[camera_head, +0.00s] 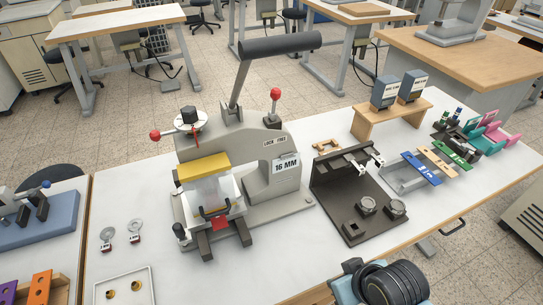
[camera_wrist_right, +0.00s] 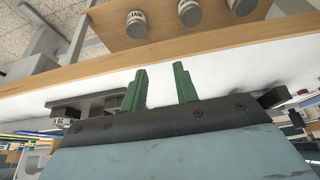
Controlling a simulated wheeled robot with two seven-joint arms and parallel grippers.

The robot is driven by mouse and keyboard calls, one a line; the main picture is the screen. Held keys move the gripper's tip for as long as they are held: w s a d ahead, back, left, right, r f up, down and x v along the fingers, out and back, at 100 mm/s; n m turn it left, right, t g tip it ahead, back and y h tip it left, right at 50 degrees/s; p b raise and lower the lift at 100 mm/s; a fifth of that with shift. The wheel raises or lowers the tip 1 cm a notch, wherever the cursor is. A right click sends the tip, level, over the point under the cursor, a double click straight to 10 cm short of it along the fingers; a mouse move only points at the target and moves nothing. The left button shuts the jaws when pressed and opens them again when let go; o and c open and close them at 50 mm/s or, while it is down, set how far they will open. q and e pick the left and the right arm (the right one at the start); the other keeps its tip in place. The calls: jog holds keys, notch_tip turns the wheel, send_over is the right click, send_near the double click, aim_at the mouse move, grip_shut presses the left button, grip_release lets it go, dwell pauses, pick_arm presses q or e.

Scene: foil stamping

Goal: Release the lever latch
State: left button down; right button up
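The grey stamping press (camera_head: 262,165) stands on the white table in the head view. Its latch lever (camera_head: 275,94) has a red ball knob on a short upright stem, above a plate (camera_head: 273,140) marked LOCK and FREE. I cannot tell which mark the lever is at. The long press handle (camera_head: 280,44) is raised, with a thick dark grip. My right gripper (camera_wrist_right: 160,88) shows in the right wrist view, its two green fingers apart with nothing between them. It is away from the latch, which is not in that view. My left gripper is in neither view.
A dark fixture (camera_head: 362,210) stands right of the press. A wooden stand (camera_head: 390,115) with two grey boxes and several coloured parts are farther right. A white tray (camera_head: 125,289) lies front left. Grey cylinders (camera_wrist_right: 188,13) on a wooden surface show in the wrist view.

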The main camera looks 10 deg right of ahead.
jog(key=w+a+r+n+t+y, duration=0.1)
jog(key=w+a+r+t+y, duration=0.15)
jog(key=w+r, duration=0.4)
jog(key=w+a+r+t+y, duration=0.1)
jog(key=w+r+t, duration=0.35)
jog(key=r, duration=0.35)
jog(key=n+t+y, duration=0.1)
jog(key=t+y, duration=0.2)
jog(key=t, duration=0.1)
send_near(275, 106)
jog(key=x, duration=1)
jog(key=shift+w+r, duration=0.1)
jog(key=shift+w, duration=0.2)
jog(key=shift+x, duration=0.8)
grip_shut()
